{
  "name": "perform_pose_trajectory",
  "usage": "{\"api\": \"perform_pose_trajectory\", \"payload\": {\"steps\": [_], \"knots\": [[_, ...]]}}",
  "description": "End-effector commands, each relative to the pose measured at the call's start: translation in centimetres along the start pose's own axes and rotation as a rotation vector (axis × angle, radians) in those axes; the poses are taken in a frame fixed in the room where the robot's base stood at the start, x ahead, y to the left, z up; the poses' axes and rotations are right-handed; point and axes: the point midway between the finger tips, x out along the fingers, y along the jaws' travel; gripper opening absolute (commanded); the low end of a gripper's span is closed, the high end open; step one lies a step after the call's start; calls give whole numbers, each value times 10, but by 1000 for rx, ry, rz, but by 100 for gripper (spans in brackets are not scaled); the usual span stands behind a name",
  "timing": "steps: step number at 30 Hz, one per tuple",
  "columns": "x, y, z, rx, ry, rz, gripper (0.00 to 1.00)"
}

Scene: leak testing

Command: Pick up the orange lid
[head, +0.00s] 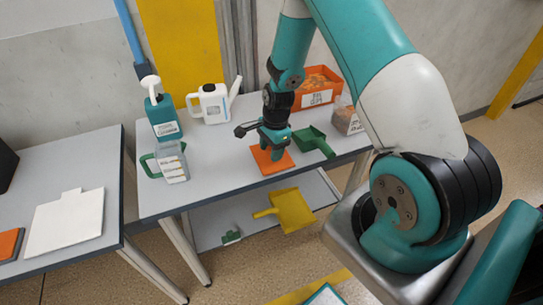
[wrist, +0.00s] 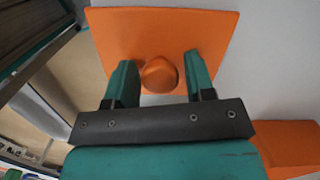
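The orange lid (head: 264,167) lies flat on the grey table near its front edge. In the wrist view the lid (wrist: 215,30) is a flat orange plate with a round orange knob (wrist: 160,75) in the middle. My gripper (head: 275,153) is directly over the lid in the head view and hides part of it. In the wrist view my gripper (wrist: 158,70) is open, with one teal finger on each side of the knob. Gaps show between the fingers and the knob, wider on the right.
A green scoop (head: 314,141) lies just right of the lid. An orange bin (head: 318,88), a white watering can (head: 212,103), a teal spray bottle (head: 163,118) and a clear jug (head: 172,163) stand on the table. A yellow dustpan (head: 291,210) is on the lower shelf.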

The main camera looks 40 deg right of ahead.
Motion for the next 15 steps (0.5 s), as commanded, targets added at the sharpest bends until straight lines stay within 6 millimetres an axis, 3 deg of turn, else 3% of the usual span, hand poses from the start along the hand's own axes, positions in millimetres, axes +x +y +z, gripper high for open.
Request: {"api": "perform_pose_trajectory", "payload": {"steps": [1,4,5,15], "knots": [[0,0,0,0,0,0,38],[0,0,0,0,0,0,15],[0,0,0,0,0,0,11],[-3,0,0,0,0,0,11]]}}
